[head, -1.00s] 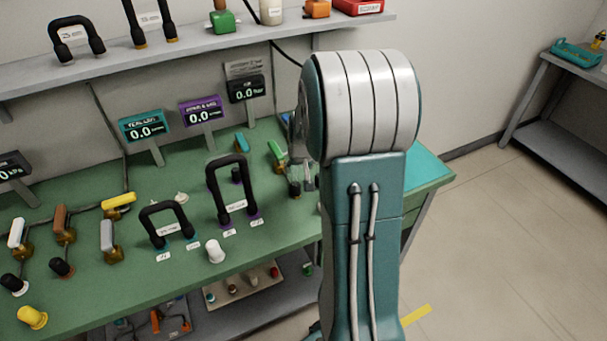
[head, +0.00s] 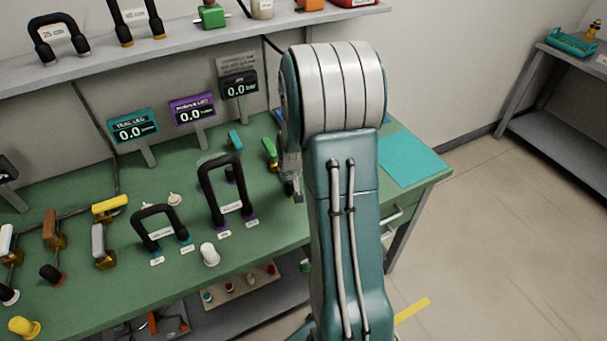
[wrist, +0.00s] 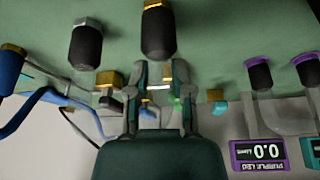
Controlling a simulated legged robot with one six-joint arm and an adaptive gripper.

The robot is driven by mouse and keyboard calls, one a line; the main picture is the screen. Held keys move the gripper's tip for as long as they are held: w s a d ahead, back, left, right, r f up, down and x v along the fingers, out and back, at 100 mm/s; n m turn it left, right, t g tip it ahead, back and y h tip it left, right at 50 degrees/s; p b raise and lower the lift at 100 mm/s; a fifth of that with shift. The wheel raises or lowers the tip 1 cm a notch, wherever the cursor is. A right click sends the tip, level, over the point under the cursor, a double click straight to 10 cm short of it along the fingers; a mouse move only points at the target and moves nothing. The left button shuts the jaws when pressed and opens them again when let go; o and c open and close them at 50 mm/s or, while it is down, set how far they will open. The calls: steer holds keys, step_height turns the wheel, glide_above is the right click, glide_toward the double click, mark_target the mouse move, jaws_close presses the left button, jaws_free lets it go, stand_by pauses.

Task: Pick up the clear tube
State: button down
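I cannot clearly pick out a clear tube in either view. My gripper (wrist: 161,80) shows in the wrist view with its two fingers apart. Between and behind the fingers I see a small brass fitting, a pale band and a bit of green; nothing is clearly gripped. A black-capped end with a brass nut (wrist: 158,32) lies just beyond the fingertips, and another with a pale nut (wrist: 86,45) is to its left. In the head view my gripper (head: 292,180) is low over the bench's right part, mostly hidden behind my arm.
The green bench (head: 130,275) holds black hose loops (head: 222,190), valves with coloured handles and a white cap (head: 209,254). Displays (head: 192,108) stand at the back. A shelf (head: 190,40) runs above. A teal mat (head: 408,158) lies clear at right. Blue hoses (wrist: 28,115) are left in the wrist view.

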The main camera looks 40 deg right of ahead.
steer(key=shift+a, duration=0.2)
steer(key=shift+d, duration=0.15)
steer(key=shift+d, duration=0.1)
steer(key=shift+r, duration=0.35)
step_height(320, 180, up, 2)
steer(key=shift+r, duration=0.2)
steer(key=s+a+r, duration=0.1)
steer(key=s+r, duration=0.9)
steer(key=s, duration=0.4)
steer(key=shift+a, duration=0.3)
